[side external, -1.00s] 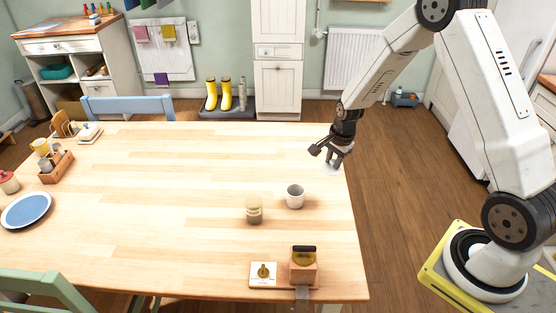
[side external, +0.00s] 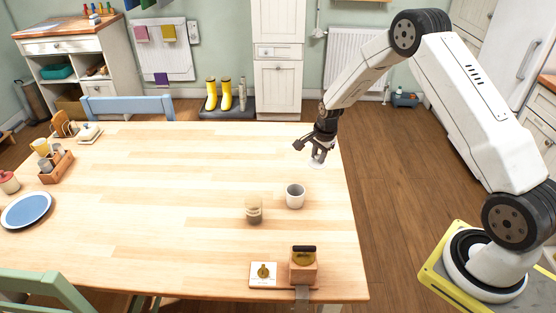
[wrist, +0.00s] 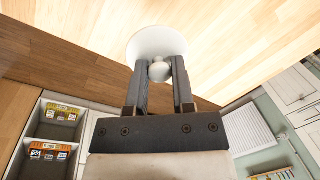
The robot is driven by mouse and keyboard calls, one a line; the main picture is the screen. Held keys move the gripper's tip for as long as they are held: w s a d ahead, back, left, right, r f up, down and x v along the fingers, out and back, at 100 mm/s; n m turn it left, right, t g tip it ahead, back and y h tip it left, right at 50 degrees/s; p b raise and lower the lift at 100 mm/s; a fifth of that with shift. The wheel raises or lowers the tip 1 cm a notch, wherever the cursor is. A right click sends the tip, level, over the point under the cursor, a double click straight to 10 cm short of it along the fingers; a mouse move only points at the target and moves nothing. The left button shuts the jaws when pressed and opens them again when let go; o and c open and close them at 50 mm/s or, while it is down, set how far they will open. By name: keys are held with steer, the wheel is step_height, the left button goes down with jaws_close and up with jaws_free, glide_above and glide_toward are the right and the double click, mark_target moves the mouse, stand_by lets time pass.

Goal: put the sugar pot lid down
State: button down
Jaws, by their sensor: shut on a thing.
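My gripper (side external: 319,157) is over the far right part of the table and is shut on the sugar pot lid. The lid (side external: 317,165) is a white disc below the fingers. In the wrist view the lid (wrist: 155,40) shows its round knob between the two fingertips (wrist: 160,72). I cannot tell for sure whether the lid touches the table. An open pale grey-white pot (side external: 295,197), likely the sugar pot, stands upright on the table, nearer the camera and left of the lid.
A small tan and dark jar (side external: 254,210) stands left of the pot. A wooden block with a black-topped item (side external: 303,265) and a card (side external: 263,273) sit at the near edge. A blue plate (side external: 26,210) lies far left. The table's middle (side external: 170,190) is clear.

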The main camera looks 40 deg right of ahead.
steer(key=shift+w+d+f, duration=0.3)
steer(key=shift+w+f, duration=0.75)
steer(key=shift+w+d+f, duration=0.25)
steer(key=shift+w+f, duration=0.8)
steer(key=shift+w+d+f, duration=0.3)
steer(key=shift+w+f, duration=0.75)
steer(key=shift+f, duration=0.1)
steer(key=shift+w+f, duration=0.15)
steer(key=shift+f, duration=1.5)
steer(key=shift+c, duration=2.3)
jaws_free()
steer(key=shift+f, duration=0.1)
steer(key=shift+r, duration=0.2)
